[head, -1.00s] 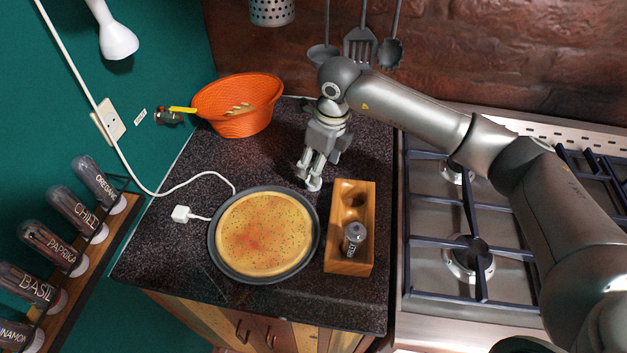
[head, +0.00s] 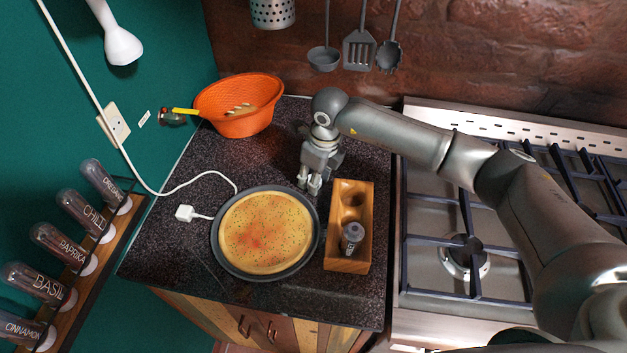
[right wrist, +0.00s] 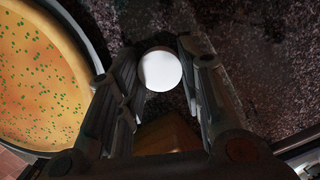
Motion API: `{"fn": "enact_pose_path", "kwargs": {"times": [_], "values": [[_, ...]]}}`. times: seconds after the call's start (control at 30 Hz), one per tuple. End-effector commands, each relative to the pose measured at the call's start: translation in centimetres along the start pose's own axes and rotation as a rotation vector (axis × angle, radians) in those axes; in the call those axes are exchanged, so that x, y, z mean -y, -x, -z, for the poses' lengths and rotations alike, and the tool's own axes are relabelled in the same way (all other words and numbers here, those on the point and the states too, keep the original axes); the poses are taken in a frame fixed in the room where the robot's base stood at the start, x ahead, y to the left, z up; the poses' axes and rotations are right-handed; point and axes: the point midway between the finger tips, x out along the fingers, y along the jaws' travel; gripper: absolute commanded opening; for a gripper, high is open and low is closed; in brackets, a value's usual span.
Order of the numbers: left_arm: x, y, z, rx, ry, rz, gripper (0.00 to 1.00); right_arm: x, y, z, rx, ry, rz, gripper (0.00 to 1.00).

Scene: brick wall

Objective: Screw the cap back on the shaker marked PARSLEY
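The shaker (head: 352,238) stands in the front part of a wooden holder (head: 347,266); its top looks grey, without a white cap, and its label is too small to read surely. A round white cap (right wrist: 160,70) lies on the dark counter between the fingers of my right gripper (right wrist: 158,48). The fingers are spread on either side of it, with a narrow gap at the right. In the head view my right gripper (head: 310,184) points down just behind the pizza and left of the holder, mostly hiding the cap. My left gripper is not in view.
A pizza in a dark pan (head: 216,256) sits close beside my right gripper. An orange basket (head: 238,118) stands at the back left, and a stove (head: 425,285) is at the right. A wall rack (head: 75,289) holds several labelled spice shakers. The counter behind the pizza is mostly clear.

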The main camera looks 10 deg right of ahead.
Motion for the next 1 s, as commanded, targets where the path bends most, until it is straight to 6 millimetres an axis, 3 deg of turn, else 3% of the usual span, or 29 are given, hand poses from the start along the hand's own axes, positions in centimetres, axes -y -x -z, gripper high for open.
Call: {"fn": "enact_pose_path", "kwargs": {"times": [0.57, 0.77, 1.0], "values": [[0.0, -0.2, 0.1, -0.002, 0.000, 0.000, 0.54, 0.1, 0.8, -0.1, 0.001, -0.001, 0.001, 0.26], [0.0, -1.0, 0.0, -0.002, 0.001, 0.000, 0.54, 0.0, 3.3, -0.3, 0.003, 0.001, 0.002, 0.26], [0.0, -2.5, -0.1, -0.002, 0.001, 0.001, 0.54, -1.2, 7.3, 2.2, 0.003, 0.002, 0.004, 0.26]]}}
